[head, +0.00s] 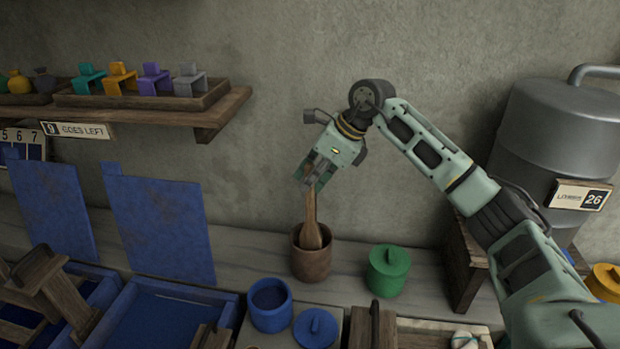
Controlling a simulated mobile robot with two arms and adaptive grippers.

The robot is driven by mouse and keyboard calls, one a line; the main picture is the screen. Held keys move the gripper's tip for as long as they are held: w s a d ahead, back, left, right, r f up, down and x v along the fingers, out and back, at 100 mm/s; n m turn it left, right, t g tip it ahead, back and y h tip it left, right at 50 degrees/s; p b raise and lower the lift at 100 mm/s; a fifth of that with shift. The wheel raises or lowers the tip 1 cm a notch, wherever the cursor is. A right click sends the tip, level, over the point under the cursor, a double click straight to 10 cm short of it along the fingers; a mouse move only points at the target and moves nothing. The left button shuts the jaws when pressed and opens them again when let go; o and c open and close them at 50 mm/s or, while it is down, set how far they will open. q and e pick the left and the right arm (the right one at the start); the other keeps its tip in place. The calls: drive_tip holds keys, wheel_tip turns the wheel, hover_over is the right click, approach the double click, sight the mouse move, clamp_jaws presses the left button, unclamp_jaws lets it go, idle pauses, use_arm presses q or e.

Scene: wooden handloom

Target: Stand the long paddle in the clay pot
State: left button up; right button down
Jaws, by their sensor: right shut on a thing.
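The long wooden paddle (311,222) stands nearly upright, its broad lower end inside the mouth of the brown clay pot (312,264). The pot stands on the grey ledge against the wall. My right gripper (313,180) is above the pot, pointing down, shut on the upper part of the paddle. The paddle's lowest part is hidden inside the pot, so I cannot tell whether it touches the bottom. My left gripper is not in view.
A green lidded jar (387,271) stands right of the pot. A blue pot (269,305) and a blue lid (315,328) are in front. A wooden shelf (222,110) juts out at upper left. A grey metal tank (555,130) stands at right.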

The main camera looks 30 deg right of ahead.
drive_tip(key=c, duration=1.8)
unclamp_jaws()
drive_tip(key=shift+o, duration=0.2)
drive_tip(key=v, duration=1.2)
